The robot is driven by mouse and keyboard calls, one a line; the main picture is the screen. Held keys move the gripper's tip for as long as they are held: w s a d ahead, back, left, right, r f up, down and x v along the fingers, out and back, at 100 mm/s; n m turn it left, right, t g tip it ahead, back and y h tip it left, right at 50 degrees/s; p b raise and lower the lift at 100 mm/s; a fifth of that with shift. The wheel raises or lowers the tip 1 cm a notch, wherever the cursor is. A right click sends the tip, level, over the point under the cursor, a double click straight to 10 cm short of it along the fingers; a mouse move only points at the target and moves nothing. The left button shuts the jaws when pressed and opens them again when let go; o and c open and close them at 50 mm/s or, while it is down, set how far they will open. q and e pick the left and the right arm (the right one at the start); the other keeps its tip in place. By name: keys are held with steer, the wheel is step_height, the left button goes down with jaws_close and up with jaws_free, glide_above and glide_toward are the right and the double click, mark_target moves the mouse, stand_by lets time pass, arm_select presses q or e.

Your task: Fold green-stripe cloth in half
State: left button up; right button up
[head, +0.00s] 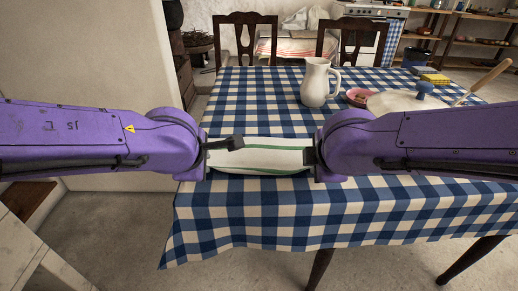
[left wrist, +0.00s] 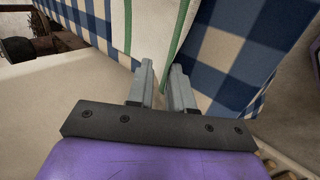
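The white cloth with green stripes (head: 262,161) lies on the checked table near its front edge, between my two grippers. My left gripper (head: 238,143) is at the cloth's left end. In the left wrist view, a striped part of the cloth (left wrist: 158,28) runs down to the narrow gap between the fingers of my left gripper (left wrist: 162,72). I cannot tell whether they pinch it. My right gripper (head: 308,156) is at the cloth's right end, its fingers mostly hidden by the purple wrist. Parts of both cloth ends are hidden.
The table (head: 265,220) has a blue-and-white checked cover. A white pitcher (head: 314,83) stands behind the right wrist. A pink dish (head: 357,96), a pale board (head: 395,101) and a yellow sponge (head: 434,78) are at right. The table's back left is clear.

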arm_select(q)
steer(key=o, duration=0.3)
arm_select(e)
steer(key=o, duration=0.3)
arm_select(q)
steer(key=shift+o, duration=0.2)
steer(key=shift+a, duration=0.1)
arm_select(e)
steer(key=shift+o, duration=0.2)
steer(key=shift+a, duration=0.1)
arm_select(q)
step_height(320, 180, up, 9)
steer(key=s, duration=0.2)
arm_select(e)
step_height(320, 180, up, 9)
steer(key=s, duration=0.2)
arm_select(q)
steer(key=shift+s, duration=0.1)
arm_select(e)
steer(key=shift+f, duration=0.1)
